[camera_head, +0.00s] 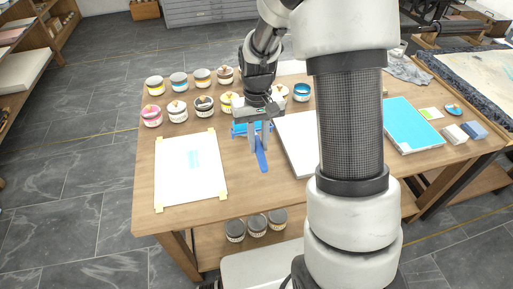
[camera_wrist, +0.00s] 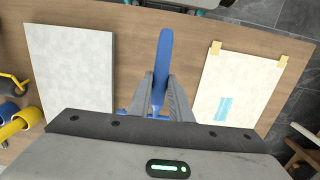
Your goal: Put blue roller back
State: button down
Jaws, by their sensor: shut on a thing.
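The blue roller has a blue handle (camera_head: 262,158) and a blue head (camera_head: 240,128). My gripper (camera_head: 258,138) is shut on it, over the middle of the table. The handle points toward the table's front edge. In the wrist view the handle (camera_wrist: 164,50) sticks out beyond my two grey fingers (camera_wrist: 160,95), which are around it. The roller's head is mostly hidden behind the gripper body there. I cannot tell how far the roller is above the tabletop.
A taped print sheet (camera_head: 190,170) lies left of the gripper, and a pale slab (camera_head: 298,145) lies right. Several ink cans (camera_head: 178,110) stand along the back. A cyan-topped slab (camera_head: 410,125) lies farther right. Yellow cylindrical things (camera_wrist: 18,122) show at the wrist view's left.

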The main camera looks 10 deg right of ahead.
jog(key=shift+f+b, duration=2.8)
jog(key=shift+f, duration=1.4)
jog(key=shift+f, duration=0.15)
jog(key=c, duration=1.5)
grip_release()
jog(key=shift+c, duration=0.2)
jog(key=r+p, duration=0.1)
jog(key=r, duration=0.5)
jog(key=r+p, duration=0.1)
jog(key=r, duration=0.4)
jog(key=w+r+p, duration=0.1)
jog(key=r, duration=0.5)
jog(key=shift+r+p, duration=0.35)
jog(key=s+r+t, duration=0.3)
jog(key=s+r, duration=0.3)
jog(key=s, duration=0.3)
jog(key=s+r+t, duration=0.3)
jog(key=s+r, duration=0.3)
jog(key=s, duration=0.4)
notch_tip(320, 180, up, 15)
jog(key=p, duration=1.6)
jog(key=shift+s+r, duration=0.15)
jog(key=shift+r, duration=0.05)
